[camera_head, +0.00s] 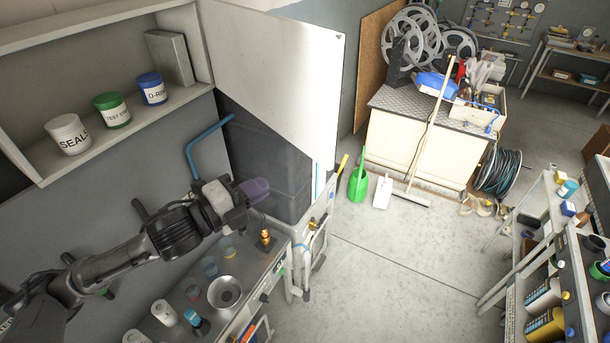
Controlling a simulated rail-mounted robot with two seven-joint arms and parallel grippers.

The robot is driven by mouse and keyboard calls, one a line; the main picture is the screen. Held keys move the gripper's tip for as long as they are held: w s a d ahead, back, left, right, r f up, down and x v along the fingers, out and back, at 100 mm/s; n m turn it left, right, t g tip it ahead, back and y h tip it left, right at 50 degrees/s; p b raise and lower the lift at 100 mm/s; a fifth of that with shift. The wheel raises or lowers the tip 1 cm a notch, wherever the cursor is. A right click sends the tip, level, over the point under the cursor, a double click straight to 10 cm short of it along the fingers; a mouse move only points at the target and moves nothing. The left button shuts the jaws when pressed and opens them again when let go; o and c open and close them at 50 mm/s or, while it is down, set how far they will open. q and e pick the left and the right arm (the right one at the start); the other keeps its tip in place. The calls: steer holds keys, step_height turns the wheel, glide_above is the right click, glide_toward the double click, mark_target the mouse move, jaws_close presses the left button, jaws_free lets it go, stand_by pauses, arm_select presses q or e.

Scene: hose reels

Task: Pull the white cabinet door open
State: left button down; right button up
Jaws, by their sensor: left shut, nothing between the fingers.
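The white cabinet door (285,75) is the broad flat panel at upper centre. It stands swung out from the right end of the open white wall cabinet (105,17). The cabinet's shelf shows, with a white SEALS jar (68,135), a green-lidded jar (112,110), a blue-lidded jar (152,89) and a grey box (170,58). My left gripper (262,190) is shut and empty, below the door and apart from it, above the workbench. Its fingertips look purple. My right gripper is not in view.
The workbench (250,270) below holds a metal bowl (224,291), small cups and a brass fitting (266,238). A blue pipe (205,140) runs on the wall behind my arm. A shelf rack (540,235) stands at right. The middle floor is clear.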

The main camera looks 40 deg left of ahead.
mark_target(314, 159)
arm_select(q)
steer(key=w, duration=0.3)
steer(key=w+d+p, duration=0.1)
steer(key=w, duration=0.6)
steer(key=shift+w+d+r, duration=0.15)
steer(key=shift+w+d, duration=0.1)
steer(key=shift+d, duration=0.05)
steer(key=shift+w+d+p, duration=0.1)
steer(key=shift+w+p, duration=0.25)
steer(key=shift+w, duration=0.3)
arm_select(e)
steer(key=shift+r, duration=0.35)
